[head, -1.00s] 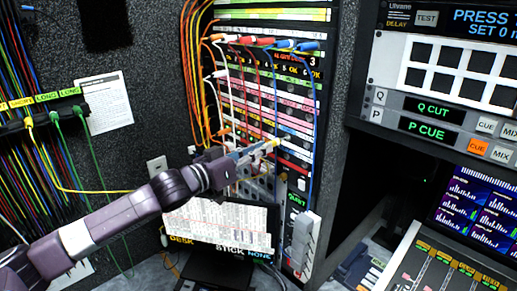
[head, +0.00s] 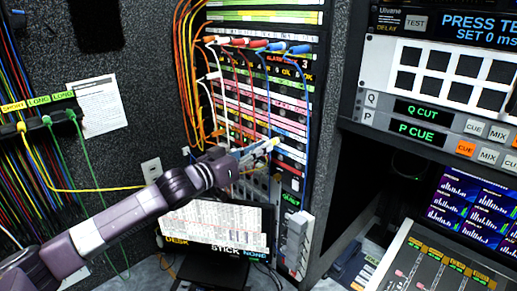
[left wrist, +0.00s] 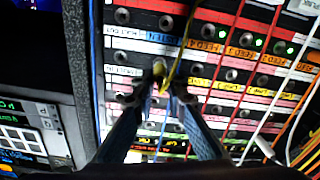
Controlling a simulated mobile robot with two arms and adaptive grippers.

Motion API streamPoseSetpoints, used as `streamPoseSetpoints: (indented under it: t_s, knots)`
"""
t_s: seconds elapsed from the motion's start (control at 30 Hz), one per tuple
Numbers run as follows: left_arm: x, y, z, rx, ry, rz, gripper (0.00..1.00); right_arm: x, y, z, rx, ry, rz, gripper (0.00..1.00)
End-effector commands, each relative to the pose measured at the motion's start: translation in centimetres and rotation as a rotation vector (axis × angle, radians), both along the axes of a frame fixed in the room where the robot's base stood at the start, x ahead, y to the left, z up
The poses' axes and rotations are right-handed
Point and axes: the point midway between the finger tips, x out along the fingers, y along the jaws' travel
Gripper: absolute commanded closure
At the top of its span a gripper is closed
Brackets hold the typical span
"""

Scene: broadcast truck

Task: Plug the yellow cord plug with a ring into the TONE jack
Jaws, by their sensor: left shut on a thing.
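My left gripper (head: 262,149) is shut on the yellow plug (head: 271,145) in front of the lower rows of the patch panel (head: 290,157). In the left wrist view the fingertips (left wrist: 158,98) pinch the plug (left wrist: 158,70) from both sides, and it points at the panel face. I cannot tell whether its tip touches a jack. The yellow cord (left wrist: 181,50) arcs past the plug; its ring is not clear. Labelled jack rows (left wrist: 165,20) show in the wrist view, but I cannot make out a TONE label. My right gripper is out of view.
White, red and blue cords (head: 268,90) hang down the panel near the gripper, with orange cords (head: 188,75) at its left. A monitor (head: 215,228) stands below my arm. A cord hanger (head: 40,112) is on the left wall. Consoles (head: 440,130) fill the right.

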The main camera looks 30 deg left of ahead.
Motion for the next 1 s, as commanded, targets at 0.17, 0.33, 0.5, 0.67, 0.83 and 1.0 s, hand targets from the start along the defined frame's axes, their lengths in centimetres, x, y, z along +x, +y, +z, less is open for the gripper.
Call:
streamPoseSetpoints:
  t_s: [0.17,0.33,0.5,0.67,0.83,1.0]
  knots:
    - [0.47,-0.15,0.16,-0.001,-0.003,0.001,1.00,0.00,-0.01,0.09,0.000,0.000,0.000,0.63]
    - [0.82,-0.32,0.17,0.000,-0.003,0.000,1.00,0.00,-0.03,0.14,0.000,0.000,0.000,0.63]
    - [0.82,-0.32,0.10,0.000,-0.002,-0.001,0.72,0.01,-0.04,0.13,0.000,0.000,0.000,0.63]
    - [0.81,-0.32,0.07,0.001,-0.001,-0.001,0.67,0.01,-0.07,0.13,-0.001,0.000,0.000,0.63]
    - [0.77,-0.29,0.01,0.001,0.000,0.000,0.67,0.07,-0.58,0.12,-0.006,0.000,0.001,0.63]
    - [0.02,0.06,-0.16,0.001,0.002,0.002,0.67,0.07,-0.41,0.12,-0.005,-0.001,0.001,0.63]
